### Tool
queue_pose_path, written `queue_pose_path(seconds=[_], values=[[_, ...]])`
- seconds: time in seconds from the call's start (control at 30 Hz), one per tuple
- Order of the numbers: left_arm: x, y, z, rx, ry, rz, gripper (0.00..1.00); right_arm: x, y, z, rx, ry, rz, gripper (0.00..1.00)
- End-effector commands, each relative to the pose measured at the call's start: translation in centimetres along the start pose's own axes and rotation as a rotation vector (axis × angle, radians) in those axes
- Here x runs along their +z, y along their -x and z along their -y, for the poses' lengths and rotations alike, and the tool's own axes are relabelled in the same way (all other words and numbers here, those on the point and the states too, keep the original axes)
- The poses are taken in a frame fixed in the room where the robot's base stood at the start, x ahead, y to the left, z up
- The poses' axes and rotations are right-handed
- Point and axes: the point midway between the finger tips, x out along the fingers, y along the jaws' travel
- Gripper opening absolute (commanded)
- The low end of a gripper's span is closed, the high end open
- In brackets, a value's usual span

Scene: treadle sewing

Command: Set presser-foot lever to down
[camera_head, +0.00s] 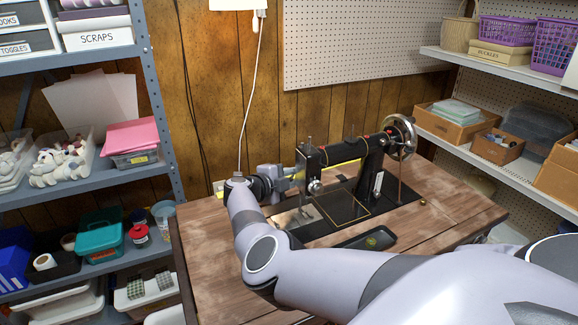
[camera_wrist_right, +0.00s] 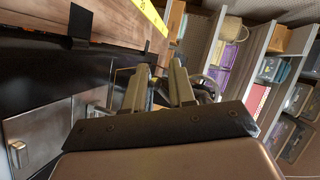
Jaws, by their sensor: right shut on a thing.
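The black sewing machine (camera_head: 372,160) stands on the wooden table, its head at the left end and its handwheel (camera_head: 400,135) at the right. My right gripper (camera_head: 293,171) reaches in from the left, at the rear left side of the machine head. In the right wrist view my right gripper (camera_wrist_right: 160,78) has its fingers closed on a small part at the head, which appears to be the presser-foot lever. The lever is hidden by the fingers and the head, so I cannot tell its position. My left gripper is not in view.
The wooden table (camera_head: 440,205) has free room at the right. A dark tray (camera_head: 352,241) with a small greenish item lies in front of the machine. A yellow strip (camera_head: 346,166) runs behind it. Shelves stand left (camera_head: 90,185) and right (camera_head: 490,160).

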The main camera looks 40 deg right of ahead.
Motion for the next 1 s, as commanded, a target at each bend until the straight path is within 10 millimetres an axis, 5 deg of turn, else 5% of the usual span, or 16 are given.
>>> queue_pose_path(seconds=[0.93,0.97,1.0], values=[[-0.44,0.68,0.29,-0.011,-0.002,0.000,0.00,-0.76,0.06,-1.07,0.101,0.173,-0.030,0.00],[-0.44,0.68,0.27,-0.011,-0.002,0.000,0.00,-0.77,0.06,-1.07,0.101,0.173,-0.030,0.30],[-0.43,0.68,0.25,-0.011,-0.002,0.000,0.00,-0.76,0.05,-1.07,0.100,0.173,-0.030,0.43]])
